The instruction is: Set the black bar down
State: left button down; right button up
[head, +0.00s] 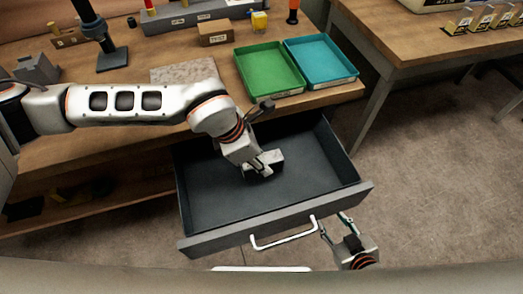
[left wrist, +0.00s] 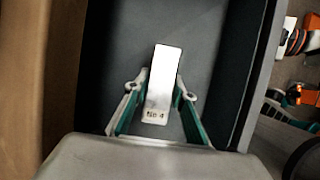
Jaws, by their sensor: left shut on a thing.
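My left gripper (head: 263,164) reaches down into the open drawer (head: 213,205). In the left wrist view, the left gripper (left wrist: 160,92) is shut on a pale, shiny metal bar (left wrist: 164,68) with a "No 4" style label at its near end. The bar (head: 276,158) also looks pale in the head view, with a dark patch under it; no clearly black bar shows. Whether the bar touches the drawer floor, I cannot tell. My right gripper (head: 335,226) is outside the drawer, near the right end of its handle, with its fingers apart and empty.
The drawer floor around the bar is bare. The drawer's white handle (head: 283,236) is at its front. On the bench above stand a green tray (head: 268,70), a blue tray (head: 320,60) and a small cardboard box (head: 215,33). A second table (head: 400,35) is at the right.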

pick_arm(q)
jog(key=shift+w+f, duration=0.1)
jog(key=shift+f, duration=0.45)
notch_tip(320, 180, down, 3)
jog(key=shift+d+f, duration=0.1)
jog(key=shift+f, duration=0.05)
pick_arm(e)
jog(key=shift+w+d, duration=0.15)
jog(key=shift+w, duration=0.05)
jog(key=shift+s+f, duration=0.15)
jog(key=shift+s, duration=0.05)
pick_arm(q)
jog(key=c, duration=1.7)
grip_release()
jog(key=shift+f, duration=0.2)
pick_arm(e)
jog(key=shift+s, duration=0.1)
